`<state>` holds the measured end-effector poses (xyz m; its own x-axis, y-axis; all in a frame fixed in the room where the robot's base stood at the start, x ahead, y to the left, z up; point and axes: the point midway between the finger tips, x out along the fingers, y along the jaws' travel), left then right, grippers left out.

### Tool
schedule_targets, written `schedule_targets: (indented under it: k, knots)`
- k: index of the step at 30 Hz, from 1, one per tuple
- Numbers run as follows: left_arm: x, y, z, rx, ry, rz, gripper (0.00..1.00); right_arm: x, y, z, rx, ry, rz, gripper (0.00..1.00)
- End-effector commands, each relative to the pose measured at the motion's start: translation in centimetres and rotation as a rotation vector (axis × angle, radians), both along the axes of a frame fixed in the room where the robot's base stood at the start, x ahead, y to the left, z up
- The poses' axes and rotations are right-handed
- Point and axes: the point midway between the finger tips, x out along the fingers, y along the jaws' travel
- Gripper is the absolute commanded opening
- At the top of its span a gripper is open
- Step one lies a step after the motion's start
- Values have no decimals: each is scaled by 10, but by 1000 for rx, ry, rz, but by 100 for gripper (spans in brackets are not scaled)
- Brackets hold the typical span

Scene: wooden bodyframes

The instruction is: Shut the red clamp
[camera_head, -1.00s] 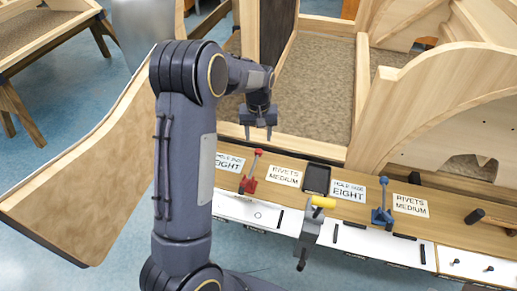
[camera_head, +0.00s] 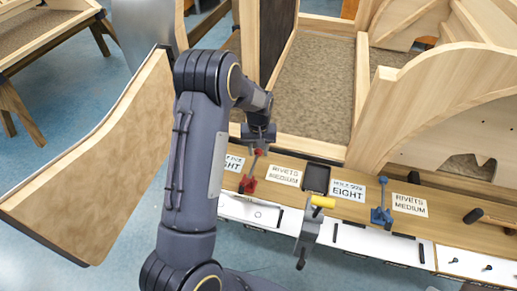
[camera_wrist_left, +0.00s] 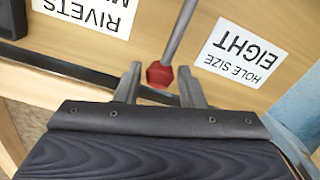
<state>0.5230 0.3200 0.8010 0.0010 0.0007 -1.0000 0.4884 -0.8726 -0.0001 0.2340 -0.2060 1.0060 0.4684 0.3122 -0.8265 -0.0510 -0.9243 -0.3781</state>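The red clamp (camera_head: 248,184) stands on the wooden bench, its lever upright and leaning slightly right, topped by a red knob. In the left wrist view the red knob (camera_wrist_left: 159,75) and grey lever rod show; the clamp's base is out of that view. My left gripper (camera_head: 258,148) is at the top of the lever. In the left wrist view its two fingers (camera_wrist_left: 160,88) are apart, one on each side of the knob, with gaps visible, so it is open. My right gripper is not in view.
A blue clamp (camera_head: 381,215) stands further right with its lever up. A yellow-handled grey tool (camera_head: 311,228) and a black tray (camera_head: 316,179) lie between the clamps. Printed labels lie flat on the bench. A wooden frame wall (camera_head: 430,90) rises at the back right.

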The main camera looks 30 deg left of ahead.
Motion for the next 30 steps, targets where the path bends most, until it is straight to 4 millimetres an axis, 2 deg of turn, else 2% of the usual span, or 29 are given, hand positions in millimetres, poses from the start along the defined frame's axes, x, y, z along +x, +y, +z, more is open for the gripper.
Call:
schedule_targets:
  k: [1,8,20,30]
  knots:
    - [0,0,0,0,0,0,29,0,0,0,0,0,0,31]
    - [0,0,0,0,0,0,0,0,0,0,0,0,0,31]
    - [-2,0,5,10,-46,1,0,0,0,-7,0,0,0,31]
    - [-12,-5,28,61,-272,-2,0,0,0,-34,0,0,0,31]
